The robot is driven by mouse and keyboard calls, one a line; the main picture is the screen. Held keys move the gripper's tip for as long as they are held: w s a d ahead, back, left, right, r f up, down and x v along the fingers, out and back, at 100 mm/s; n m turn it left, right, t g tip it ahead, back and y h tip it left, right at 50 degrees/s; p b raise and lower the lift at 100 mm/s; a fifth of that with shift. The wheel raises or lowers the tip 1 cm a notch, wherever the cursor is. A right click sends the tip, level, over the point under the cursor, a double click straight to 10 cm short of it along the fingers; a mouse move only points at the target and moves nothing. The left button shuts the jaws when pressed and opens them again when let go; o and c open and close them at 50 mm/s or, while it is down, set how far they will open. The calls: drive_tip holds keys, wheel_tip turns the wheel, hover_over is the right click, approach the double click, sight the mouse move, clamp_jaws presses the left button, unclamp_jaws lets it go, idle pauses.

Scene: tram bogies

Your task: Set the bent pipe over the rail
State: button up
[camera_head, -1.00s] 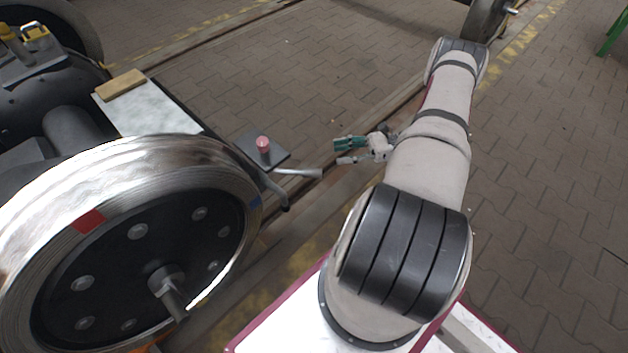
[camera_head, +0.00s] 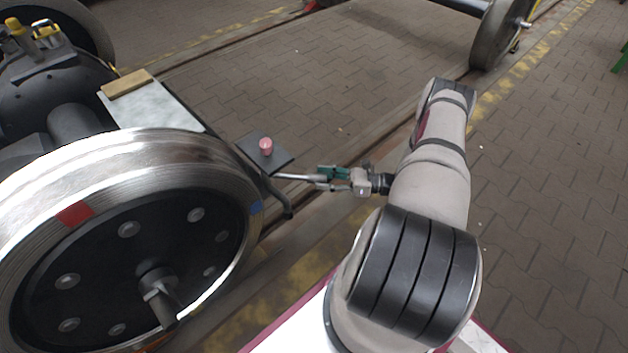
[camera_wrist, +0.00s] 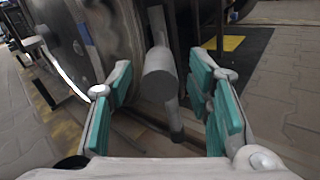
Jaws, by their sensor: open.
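A light grey pipe (camera_head: 300,177) juts out to the right from beside the large wheel, below a small dark plate. A darker curved piece (camera_head: 289,208) hangs down beside it; whether both are one bent pipe I cannot tell. My gripper (camera_head: 328,180), with green finger pads, is open at the pipe's free end. In the wrist view the round pipe end (camera_wrist: 160,82) faces me between the two spread fingers of my gripper (camera_wrist: 162,76), with a gap on each side. A floor rail (camera_head: 392,137) runs diagonally behind my gripper.
The large steel wheel (camera_head: 170,150) stands close on the left. A pink knob (camera_head: 265,146) sits on the dark plate (camera_head: 286,160) just above the pipe. A pale board (camera_head: 165,112) lies further back. Paved floor is clear on the right.

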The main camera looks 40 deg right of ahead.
sight(314, 178)
drive_tip(key=shift+b+x, duration=0.3)
drive_tip(key=shift+x, duration=1.45)
clamp_jaws()
